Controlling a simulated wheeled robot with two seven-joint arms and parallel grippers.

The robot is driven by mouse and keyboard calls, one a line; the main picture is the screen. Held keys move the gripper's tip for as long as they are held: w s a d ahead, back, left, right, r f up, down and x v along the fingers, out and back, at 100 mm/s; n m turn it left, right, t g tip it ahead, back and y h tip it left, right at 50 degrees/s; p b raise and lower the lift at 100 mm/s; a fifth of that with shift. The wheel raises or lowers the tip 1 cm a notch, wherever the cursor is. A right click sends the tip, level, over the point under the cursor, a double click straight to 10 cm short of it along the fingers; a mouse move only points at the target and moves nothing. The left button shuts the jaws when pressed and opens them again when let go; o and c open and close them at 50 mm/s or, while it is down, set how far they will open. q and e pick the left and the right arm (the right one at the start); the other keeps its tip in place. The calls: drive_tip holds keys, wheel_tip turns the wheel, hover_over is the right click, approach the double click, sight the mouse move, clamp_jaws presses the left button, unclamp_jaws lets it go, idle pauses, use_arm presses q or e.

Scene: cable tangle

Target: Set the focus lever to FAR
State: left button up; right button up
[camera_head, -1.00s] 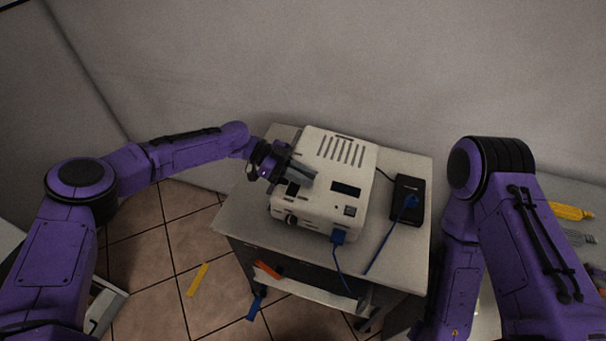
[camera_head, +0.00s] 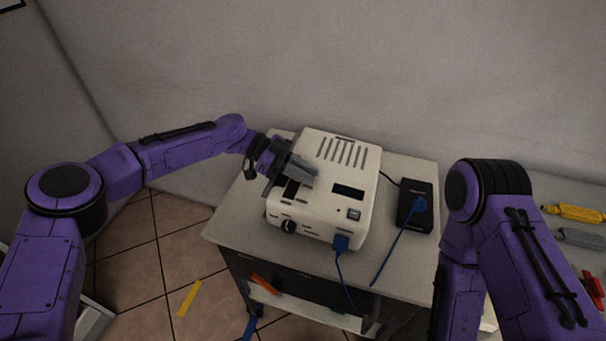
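A white projector-like device (camera_head: 335,205) with vent slots on top stands on a small grey table (camera_head: 232,222). Its front has a dark slot, a black knob (camera_head: 288,227) and a small switch (camera_head: 354,213). My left gripper (camera_head: 305,168) is at the device's upper left front edge, its grey fingers over the casing. The fingers overlap in this view, so I cannot tell whether they are open or touching anything. I cannot make out the focus lever; the gripper covers that part of the device. My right arm is at the right; its gripper is out of view.
A blue plug (camera_head: 341,242) with a cable sits in the device's front. A black power box (camera_head: 414,206) with another blue plug lies to its right. Yellow (camera_head: 573,212) and grey tools lie on a surface at the far right. A yellow strip (camera_head: 189,298) lies on the floor.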

use_arm(q)
drive_tip(key=o, duration=0.3)
drive_tip(key=shift+w+d+f, duration=0.1)
drive_tip(key=shift+w, duration=0.05)
drive_tip(key=b+v, duration=0.2)
drive_tip(key=v, duration=0.8)
drive_tip(key=shift+a+r+b, duration=0.2)
drive_tip(key=shift+a+b, duration=0.05)
drive_tip(key=shift+b, duration=0.15)
